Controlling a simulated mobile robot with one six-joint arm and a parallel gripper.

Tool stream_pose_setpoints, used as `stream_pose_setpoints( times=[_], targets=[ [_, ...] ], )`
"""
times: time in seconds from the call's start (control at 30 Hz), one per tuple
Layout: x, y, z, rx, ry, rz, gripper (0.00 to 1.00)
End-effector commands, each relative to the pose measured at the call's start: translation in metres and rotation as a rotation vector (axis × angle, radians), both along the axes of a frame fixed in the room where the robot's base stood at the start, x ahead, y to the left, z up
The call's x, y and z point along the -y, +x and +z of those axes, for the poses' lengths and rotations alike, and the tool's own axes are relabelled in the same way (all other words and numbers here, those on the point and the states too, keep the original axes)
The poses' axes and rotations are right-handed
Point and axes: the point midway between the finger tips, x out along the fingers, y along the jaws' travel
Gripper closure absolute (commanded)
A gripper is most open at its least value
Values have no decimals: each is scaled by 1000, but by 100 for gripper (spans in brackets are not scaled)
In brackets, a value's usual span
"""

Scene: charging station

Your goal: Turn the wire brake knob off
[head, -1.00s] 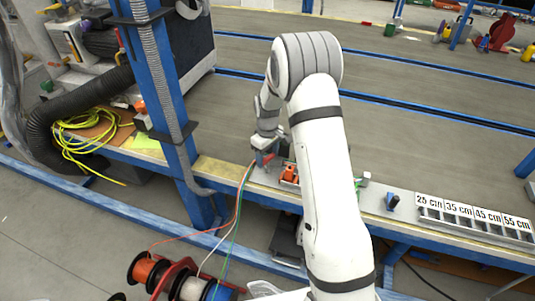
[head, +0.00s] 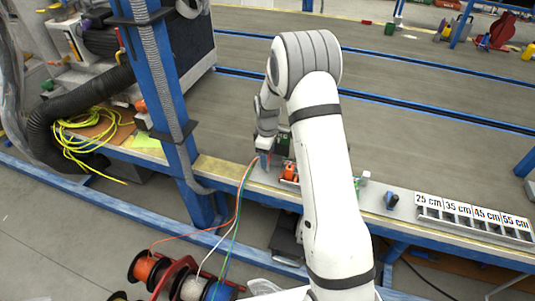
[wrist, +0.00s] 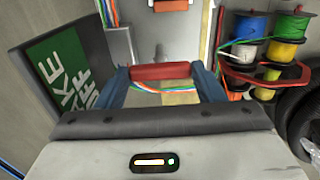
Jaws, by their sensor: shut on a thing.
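The wire brake knob (wrist: 165,71) is a red bar in the wrist view, between the blue fingers of my gripper (wrist: 163,79). My gripper is shut on it. In the head view my gripper (head: 264,158) is at the bench's near edge, and the knob is mostly hidden there. A green sign (wrist: 66,70) with white letters, partly cut off, reading "...KE" and "...FF", stands left of my gripper in the wrist view. A dark green panel (head: 284,139) shows beside my gripper in the head view. Orange, green and white wires (wrist: 170,89) pass below the knob.
Wire spools (head: 190,287) stand on a red rack below the bench. An orange part (head: 289,171) sits close right of my gripper. A blue post (head: 160,90) stands to the left. A blue-handled part (head: 392,200) and length-marked bins (head: 472,226) are farther right.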

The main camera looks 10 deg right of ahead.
Motion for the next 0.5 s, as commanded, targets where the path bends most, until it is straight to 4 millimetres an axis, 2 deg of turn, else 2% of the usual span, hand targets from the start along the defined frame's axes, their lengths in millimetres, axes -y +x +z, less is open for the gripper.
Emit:
stream_pose_setpoints(
  times=[0.2,0.23,0.5],
  targets=[
    [0,1,1,3,-1,3,61],
    [-1,1,1,3,-1,3,37],
    [0,0,0,1,0,2,16]
  ],
)
